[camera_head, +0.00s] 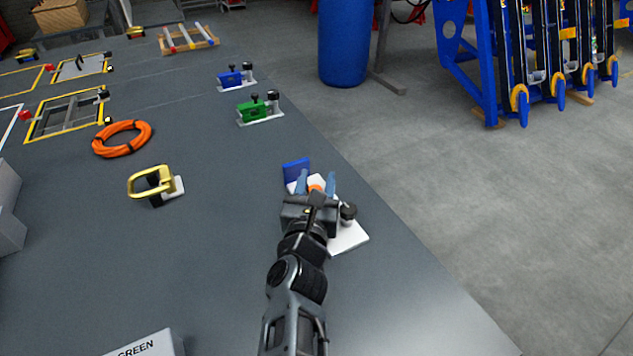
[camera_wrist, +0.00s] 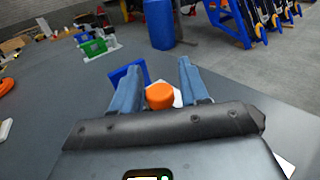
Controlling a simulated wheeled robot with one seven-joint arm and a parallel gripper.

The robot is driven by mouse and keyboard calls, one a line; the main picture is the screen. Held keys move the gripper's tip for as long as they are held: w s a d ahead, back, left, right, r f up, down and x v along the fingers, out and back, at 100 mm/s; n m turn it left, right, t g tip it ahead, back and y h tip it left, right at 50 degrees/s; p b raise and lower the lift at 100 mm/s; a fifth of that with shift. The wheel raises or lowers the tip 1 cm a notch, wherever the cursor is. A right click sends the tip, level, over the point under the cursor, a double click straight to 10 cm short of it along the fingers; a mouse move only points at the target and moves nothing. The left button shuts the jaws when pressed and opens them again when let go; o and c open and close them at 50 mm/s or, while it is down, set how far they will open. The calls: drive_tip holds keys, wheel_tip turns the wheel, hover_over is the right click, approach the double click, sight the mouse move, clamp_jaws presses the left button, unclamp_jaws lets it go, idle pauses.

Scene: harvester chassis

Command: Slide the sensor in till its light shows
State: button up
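My gripper (camera_head: 316,180) is low over a white plate (camera_head: 348,238) near the table's right edge. Its two blue fingers stand apart in the wrist view (camera_wrist: 160,68). A round orange part (camera_wrist: 160,96), possibly the sensor's end, lies between them; a narrow gap seems to show on each side. The orange part also shows between the fingers in the head view (camera_head: 315,186). A blue upright bracket (camera_head: 297,170) stands just beyond, at the left finger; it also shows in the wrist view (camera_wrist: 143,68). The gripper hides much of the plate. I cannot make out a sensor light.
A green fixture (camera_head: 252,108) and a blue fixture (camera_head: 230,78) stand farther along the right edge. An orange coil (camera_head: 122,138) and a yellow handle piece (camera_head: 150,182) lie to the left. A block marked GREEN (camera_head: 145,347) is at the front. The table between is clear.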

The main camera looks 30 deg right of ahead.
drive_tip(key=shift+r, duration=0.1)
clamp_jaws()
